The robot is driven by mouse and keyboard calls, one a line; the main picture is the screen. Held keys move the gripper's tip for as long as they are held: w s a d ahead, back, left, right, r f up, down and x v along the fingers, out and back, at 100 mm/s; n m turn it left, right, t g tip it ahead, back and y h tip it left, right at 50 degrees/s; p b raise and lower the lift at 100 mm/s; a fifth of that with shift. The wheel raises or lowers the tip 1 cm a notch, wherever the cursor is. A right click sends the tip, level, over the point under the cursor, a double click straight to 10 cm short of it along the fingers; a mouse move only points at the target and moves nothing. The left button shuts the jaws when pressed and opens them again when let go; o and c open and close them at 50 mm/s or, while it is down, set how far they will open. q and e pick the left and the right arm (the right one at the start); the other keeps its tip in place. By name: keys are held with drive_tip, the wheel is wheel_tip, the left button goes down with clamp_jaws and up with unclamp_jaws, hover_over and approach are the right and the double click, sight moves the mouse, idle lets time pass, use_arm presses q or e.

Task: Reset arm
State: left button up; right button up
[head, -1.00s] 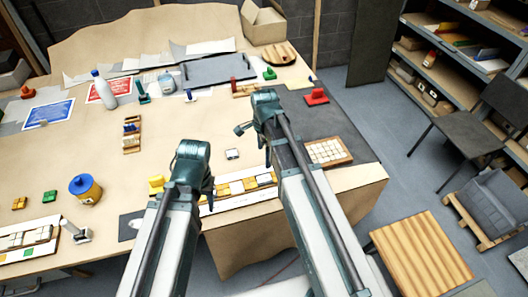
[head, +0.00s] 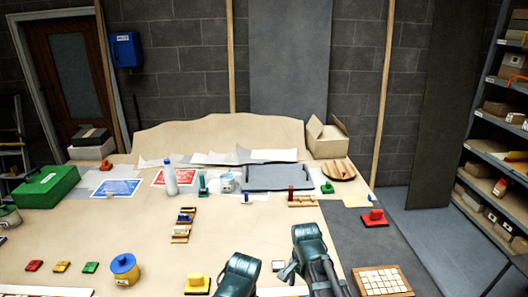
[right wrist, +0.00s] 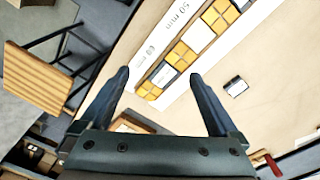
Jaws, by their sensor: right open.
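My left gripper (head: 241,268) shows at the bottom middle of the head view, above the workbench (head: 140,225). Its fingers are hidden, so its jaw state cannot be seen. My right gripper (head: 309,245) is just right of it in the head view. In the right wrist view my right gripper (right wrist: 159,76) has its two fingers spread wide with nothing between them. Below it lies a white panel strip (right wrist: 225,45) with yellow and white tiles and a "50 mm" print. A small white-topped block (right wrist: 236,87) lies apart to the right of the strip.
A tray of white tiles (head: 382,281) and a red-handled block (head: 374,217) lie at right. A yellow jar with blue lid (head: 125,270) stands front left. A white bottle (head: 169,178), grey tray (head: 278,177) and open carton (head: 327,138) are further back. Shelves (head: 495,150) stand right.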

drive_tip(key=s+a+f+n+b, duration=0.4)
drive_tip(key=s+n, duration=0.6)
drive_tip(key=n, duration=0.4)
drive_tip(key=shift+a+f+n+h, duration=0.4)
drive_tip(key=shift+a+f, duration=0.25)
drive_tip(key=shift+a, duration=0.5)
